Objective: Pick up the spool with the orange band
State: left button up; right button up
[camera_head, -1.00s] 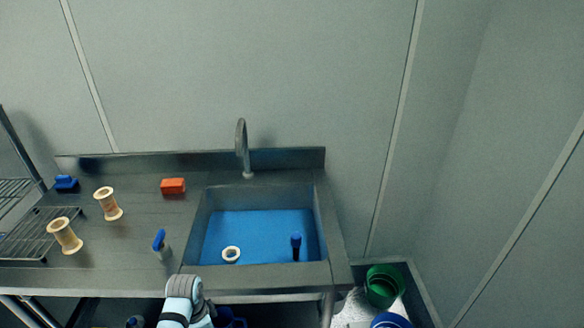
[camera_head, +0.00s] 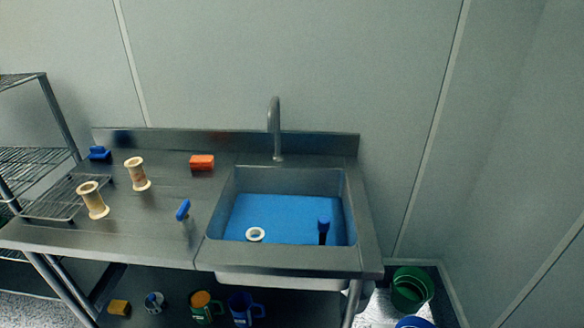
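Two pale wooden spools stand upright on the left part of the steel counter. One spool (camera_head: 138,174) is farther back. The other spool (camera_head: 93,200) is nearer the front left, by the wire rack. Both have wide end flanges. A faint orange-brown tint shows on their middles, but I cannot tell which one carries an orange band. Neither of my grippers is in view, and nothing touches the spools.
The counter (camera_head: 150,237) also holds an orange block (camera_head: 202,162), a blue item (camera_head: 100,153) and a blue-handled tool (camera_head: 183,211). A sink (camera_head: 280,218) with a faucet (camera_head: 275,130) is right. A wire rack (camera_head: 50,207) and shelf (camera_head: 38,155) stand left. Mugs (camera_head: 243,309) sit below.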

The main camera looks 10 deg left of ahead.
aim_at(134, 165)
jog(key=u, duration=2.7)
jog(key=i, duration=1.6)
jog(key=z, duration=3.2)
